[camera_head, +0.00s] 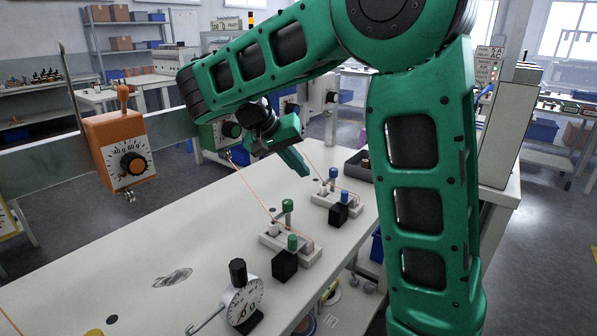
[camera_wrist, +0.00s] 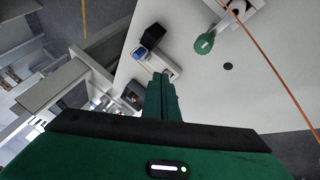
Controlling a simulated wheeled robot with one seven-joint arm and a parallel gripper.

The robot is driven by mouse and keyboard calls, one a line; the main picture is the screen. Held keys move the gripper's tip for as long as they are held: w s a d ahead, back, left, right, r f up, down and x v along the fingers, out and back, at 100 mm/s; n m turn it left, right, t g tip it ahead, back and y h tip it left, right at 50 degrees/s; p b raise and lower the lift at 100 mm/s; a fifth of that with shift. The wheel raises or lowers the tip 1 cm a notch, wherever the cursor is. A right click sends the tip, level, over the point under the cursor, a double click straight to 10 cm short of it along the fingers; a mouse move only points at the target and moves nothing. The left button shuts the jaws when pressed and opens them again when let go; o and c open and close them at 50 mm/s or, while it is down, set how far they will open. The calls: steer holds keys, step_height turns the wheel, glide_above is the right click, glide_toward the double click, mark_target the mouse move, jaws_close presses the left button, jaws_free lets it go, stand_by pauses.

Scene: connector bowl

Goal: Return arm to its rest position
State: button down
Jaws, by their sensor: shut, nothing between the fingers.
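My green arm reaches over the white workbench (camera_head: 170,245) from the right, its elbow high. My gripper (camera_head: 304,172) hangs in the air above the far part of the bench, fingers angled down to the right. Its fingers are together and empty; the wrist view also shows the closed fingers (camera_wrist: 162,85). In the head view they appear close to the connector block with the blue knob (camera_head: 334,173), seemingly apart from it. The connector block with green knobs (camera_head: 288,206) stands nearer. An orange wire (camera_head: 248,188) runs up from it.
An orange dial box (camera_head: 117,150) is mounted on a grey rail at left. A round dial gauge (camera_head: 242,300) stands at the near bench edge. A dark tray (camera_head: 358,167) lies near the far right bench edge. The bench's left middle is mostly clear.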

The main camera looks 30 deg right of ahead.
stand_by(0.3)
steer(key=s+d+f+g+y, duration=0.1)
steer(key=s+d+f+y, duration=0.1)
steer(key=s+d, duration=0.45)
steer(key=s+d+f+y, duration=0.2)
steer(key=s+d+f, duration=0.1)
steer(key=s, duration=0.7)
steer(key=s+a+f+y, duration=0.1)
steer(key=s+a+f, duration=0.1)
steer(key=s, duration=0.4)
steer(key=s+a+f+n+y, duration=0.1)
steer(key=s+a+f+y, duration=0.1)
steer(key=s, duration=0.5)
steer(key=shift+s+a+f+y, duration=0.15)
steer(key=shift+f+y, duration=0.15)
steer(key=shift+f, duration=0.5)
